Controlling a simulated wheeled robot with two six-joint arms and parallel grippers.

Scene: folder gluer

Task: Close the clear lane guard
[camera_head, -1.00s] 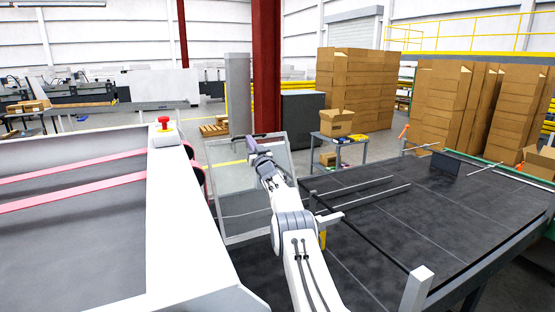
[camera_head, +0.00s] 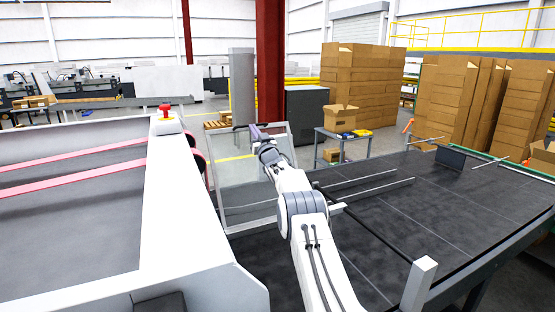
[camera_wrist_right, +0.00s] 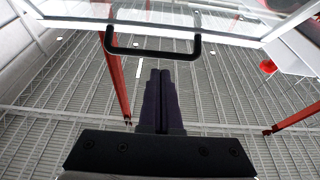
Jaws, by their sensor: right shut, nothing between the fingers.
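The clear lane guard (camera_head: 232,201) is a see-through panel in a light metal frame. It stands tilted up between the white machine side and the dark table in the head view. In the right wrist view its panel and frame (camera_wrist_right: 235,28) cross the top, with a black bar handle (camera_wrist_right: 152,52) on it. My right gripper (camera_head: 254,130) is at the guard's upper edge. In the wrist view its dark fingers (camera_wrist_right: 161,73) are together and empty, with their tips just below the handle bar in the picture. Contact cannot be told. My left gripper is out of view.
The white machine side (camera_head: 180,230) with pink belts (camera_head: 70,171) is at left, with a red stop button (camera_head: 165,109) on its corner. The dark table (camera_head: 390,215) has thin rods (camera_head: 370,190) across it. A small cart (camera_head: 345,136) stands behind.

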